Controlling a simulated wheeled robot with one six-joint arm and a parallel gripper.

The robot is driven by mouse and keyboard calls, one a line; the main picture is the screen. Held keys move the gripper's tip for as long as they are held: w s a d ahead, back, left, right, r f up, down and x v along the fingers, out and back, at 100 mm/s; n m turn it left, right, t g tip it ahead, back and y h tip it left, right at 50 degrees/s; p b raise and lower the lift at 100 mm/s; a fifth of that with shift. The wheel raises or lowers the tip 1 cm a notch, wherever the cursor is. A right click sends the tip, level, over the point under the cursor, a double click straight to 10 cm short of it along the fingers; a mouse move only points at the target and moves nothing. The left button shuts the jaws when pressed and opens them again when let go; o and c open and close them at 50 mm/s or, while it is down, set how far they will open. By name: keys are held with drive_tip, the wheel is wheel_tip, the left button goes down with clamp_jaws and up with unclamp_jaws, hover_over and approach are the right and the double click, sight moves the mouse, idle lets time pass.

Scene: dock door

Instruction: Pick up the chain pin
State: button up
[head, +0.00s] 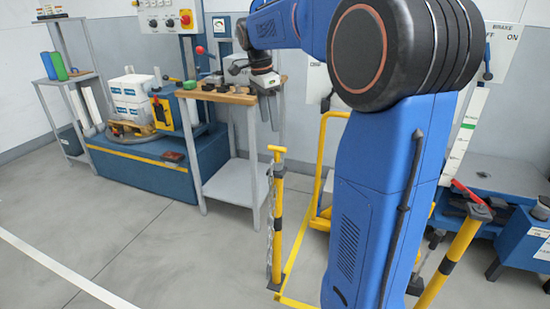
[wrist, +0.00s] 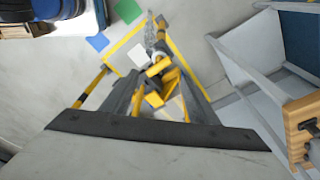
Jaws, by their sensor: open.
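A yellow post with black bands (head: 277,215) stands on the floor in front of the workbench. The chain pin (head: 277,149), with a yellow head, sits at the top of this post, and a grey chain (head: 269,205) hangs beside it. My gripper (head: 269,122) points down above the pin, apart from it in the head view. In the wrist view, yellow parts of the pin and post top (wrist: 158,70) show between the spread fingers of my gripper (wrist: 156,68). The fingers are open and empty. Which yellow part is the pin's shank I cannot tell.
A wooden-topped workbench (head: 222,96) stands just left of the post. A yellow floor frame (head: 300,250) runs beside the post. Grey floor at left is clear.

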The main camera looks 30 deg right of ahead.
sight(276, 151)
drive_tip(key=f, duration=0.3)
drive_tip(key=d+f, duration=0.1)
drive_tip(key=f, duration=0.5)
drive_tip(key=shift+s+d+f, duration=0.1)
drive_tip(key=shift+d+f, duration=0.15)
drive_tip(key=shift+f, duration=0.05)
drive_tip(key=shift+d+f, duration=0.2)
drive_tip(key=shift+f, duration=0.65)
drive_tip(key=shift+d+f, duration=0.2)
drive_tip(key=shift+f, duration=0.7)
drive_tip(key=shift+d+f, duration=0.2)
drive_tip(key=shift+f, duration=0.65)
drive_tip(key=c, duration=1.2)
